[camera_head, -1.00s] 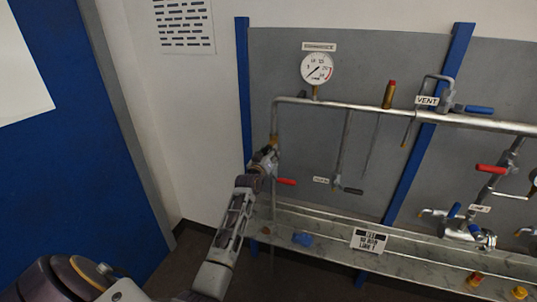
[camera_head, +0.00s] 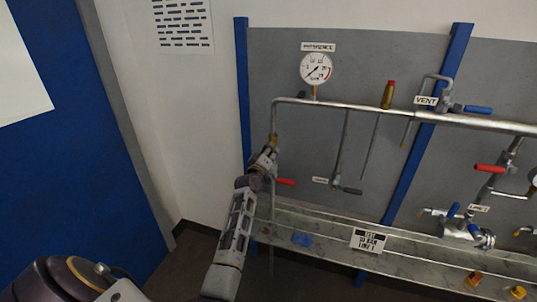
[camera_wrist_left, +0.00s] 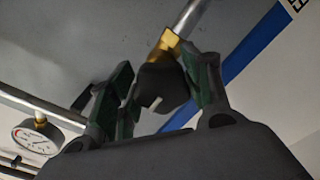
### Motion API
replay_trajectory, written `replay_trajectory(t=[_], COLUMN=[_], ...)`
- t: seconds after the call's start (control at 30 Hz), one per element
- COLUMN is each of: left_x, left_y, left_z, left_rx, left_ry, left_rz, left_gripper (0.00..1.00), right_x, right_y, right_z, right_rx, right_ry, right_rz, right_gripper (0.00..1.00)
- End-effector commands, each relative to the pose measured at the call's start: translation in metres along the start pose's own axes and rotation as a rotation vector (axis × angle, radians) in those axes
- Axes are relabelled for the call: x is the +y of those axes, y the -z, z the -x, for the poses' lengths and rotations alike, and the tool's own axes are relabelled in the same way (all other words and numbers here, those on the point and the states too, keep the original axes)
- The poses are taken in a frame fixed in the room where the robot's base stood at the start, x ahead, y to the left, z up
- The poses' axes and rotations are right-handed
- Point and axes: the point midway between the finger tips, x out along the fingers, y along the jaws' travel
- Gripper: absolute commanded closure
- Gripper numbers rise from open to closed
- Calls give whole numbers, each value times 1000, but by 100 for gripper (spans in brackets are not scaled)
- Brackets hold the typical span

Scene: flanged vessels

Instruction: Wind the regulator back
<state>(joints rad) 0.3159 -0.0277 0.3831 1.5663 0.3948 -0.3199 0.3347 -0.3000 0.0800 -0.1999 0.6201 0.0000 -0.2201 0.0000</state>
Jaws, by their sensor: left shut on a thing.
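The regulator shows in the left wrist view as a dark knob (camera_wrist_left: 162,86) on a brass body (camera_wrist_left: 168,42) at the end of a metal pipe. My left gripper (camera_wrist_left: 163,95) is shut on the knob, one green-padded finger on each side. In the head view my left gripper (camera_head: 265,160) is at the lower left end of the pipework, beside a red lever (camera_head: 286,181). There the gripper mostly hides the regulator. A round pressure gauge (camera_head: 316,69) stands above the main pipe. My right gripper is out of view.
The main pipe (camera_head: 360,109) runs across the grey panel (camera_head: 300,140). A red-topped brass fitting (camera_head: 388,95), a VENT valve with a blue handle (camera_head: 479,109) and a red handle (camera_head: 490,168) are to the right. A metal tray (camera_head: 310,224) with a sign (camera_head: 368,241) lies below.

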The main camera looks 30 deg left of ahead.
Motion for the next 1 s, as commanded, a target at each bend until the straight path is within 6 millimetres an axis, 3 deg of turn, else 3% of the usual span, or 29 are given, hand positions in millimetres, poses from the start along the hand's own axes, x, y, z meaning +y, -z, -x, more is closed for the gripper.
replay_trajectory(t=[0.17,0.2,0.37,1.0], left_x=[-2,-2,-2,0], left_y=[-2,-2,-2,-1], left_z=[0,0,0,11], left_rx=[-4,-4,-3,-1], left_ry=[3,3,2,0], left_rz=[2,2,1,0], left_gripper=[75,48,30,30], right_x=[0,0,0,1], right_y=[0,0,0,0], right_z=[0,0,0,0], right_rx=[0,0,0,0], right_ry=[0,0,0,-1], right_rz=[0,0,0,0], right_gripper=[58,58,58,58])
